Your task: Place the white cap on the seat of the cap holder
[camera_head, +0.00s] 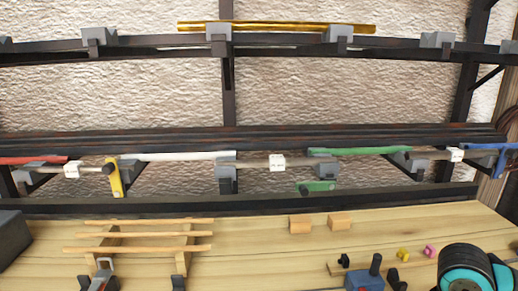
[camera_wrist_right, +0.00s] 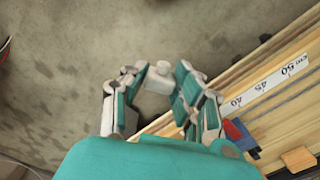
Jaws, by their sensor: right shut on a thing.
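The white cap (camera_wrist_right: 158,79), a small pale cylinder, shows in the right wrist view between the teal fingertips of my right gripper (camera_wrist_right: 161,76). The gripper is shut on it and holds it over the grey floor, beside the bench. In the head view only a teal and black part of my right arm shows at the lower right; the cap is not visible there. A blue block with a dark post (camera_head: 370,275) stands near the front edge of the bench; I cannot tell whether it is the cap holder. My left gripper is not in view.
The wooden bench (camera_head: 260,235) carries a wooden rack with thin laths (camera_head: 140,249) at left and two small wooden blocks (camera_head: 300,224). A yellow knob (camera_head: 404,254) and a pink knob (camera_head: 430,250) lie at right. Wall rails behind hold coloured rods. The bench middle is clear.

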